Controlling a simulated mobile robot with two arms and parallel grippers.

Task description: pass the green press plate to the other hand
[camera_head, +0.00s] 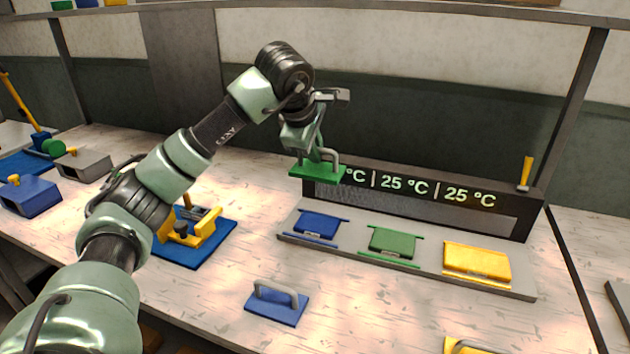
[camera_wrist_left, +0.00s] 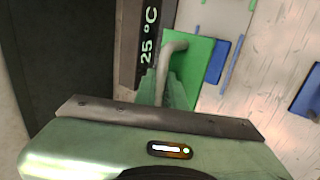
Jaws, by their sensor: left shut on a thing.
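The green press plate (camera_head: 318,171) is a flat green slab with a grey bar handle on top. My left gripper (camera_head: 318,152) is shut on its handle and holds it in the air, in front of the left end of the temperature display. In the left wrist view the green press plate (camera_wrist_left: 185,85) and its grey handle show beyond the gripper (camera_wrist_left: 160,88). The fingertips are partly hidden there. My right gripper is in neither view.
A grey tray (camera_head: 290,229) holds blue, green and yellow dies below the display (camera_head: 425,190). A blue plate with handle (camera_head: 275,301) lies on the table in front. A blue-and-yellow fixture (camera_head: 192,235) stands left. Another yellow plate (camera_head: 470,348) is at the front edge.

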